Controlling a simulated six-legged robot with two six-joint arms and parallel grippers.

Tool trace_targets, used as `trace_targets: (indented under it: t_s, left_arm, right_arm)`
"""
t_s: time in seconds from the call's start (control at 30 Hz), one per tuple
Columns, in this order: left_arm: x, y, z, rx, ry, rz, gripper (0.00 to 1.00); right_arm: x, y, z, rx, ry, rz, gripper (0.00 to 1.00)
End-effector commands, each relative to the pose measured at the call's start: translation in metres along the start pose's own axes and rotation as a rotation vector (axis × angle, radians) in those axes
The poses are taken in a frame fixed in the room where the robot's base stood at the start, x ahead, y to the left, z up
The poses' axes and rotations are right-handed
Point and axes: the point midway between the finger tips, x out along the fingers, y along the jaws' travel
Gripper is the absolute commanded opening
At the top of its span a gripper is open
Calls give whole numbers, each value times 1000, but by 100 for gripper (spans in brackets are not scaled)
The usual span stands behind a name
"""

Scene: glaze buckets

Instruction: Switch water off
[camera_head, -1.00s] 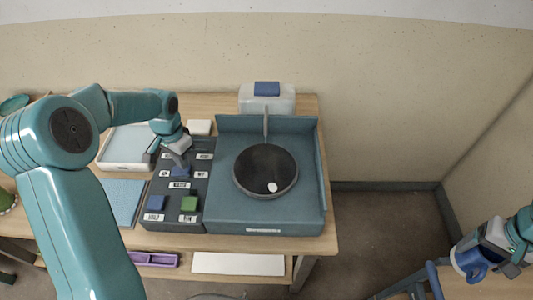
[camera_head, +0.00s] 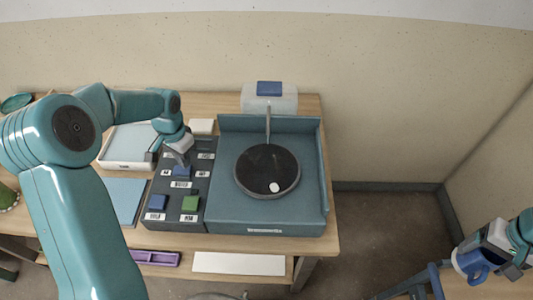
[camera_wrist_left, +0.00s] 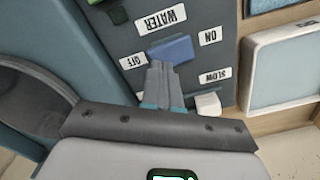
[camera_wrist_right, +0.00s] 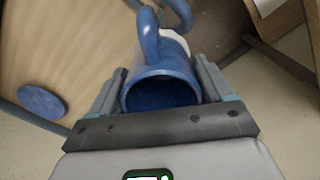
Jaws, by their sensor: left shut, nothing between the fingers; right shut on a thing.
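The blue water rocker (camera_wrist_left: 172,50) sits on the dark control panel (camera_wrist_left: 125,35) between the OFF label (camera_wrist_left: 133,62) and the ON label (camera_wrist_left: 210,36). It also shows in the head view (camera_head: 181,172). My left gripper (camera_wrist_left: 160,66) is shut and empty, with its tips over or against the rocker's near edge, on the OFF side. I cannot tell whether they touch. The tips hide part of the rocker. My right gripper (camera_wrist_right: 160,85) is shut on a blue mug (camera_wrist_right: 160,65), far to the right in the head view.
The teal wheel basin (camera_head: 240,215) with a dark round disc (camera_head: 267,170) stands right of the panel. Blue and green buttons (camera_head: 190,203) lie nearer the front. A white switch (camera_wrist_left: 208,104) is beside the left fingers. A white tray (camera_head: 128,146) is left of the panel.

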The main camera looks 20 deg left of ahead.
Motion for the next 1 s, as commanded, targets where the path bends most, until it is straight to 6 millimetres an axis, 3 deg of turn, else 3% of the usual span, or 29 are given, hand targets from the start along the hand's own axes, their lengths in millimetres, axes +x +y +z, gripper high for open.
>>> trace_targets:
  t_s: [1.0]
  left_arm:
    - [11,0,0,0,0,0,0]
  right_arm:
    - [9,0,0,0,1,0,31]
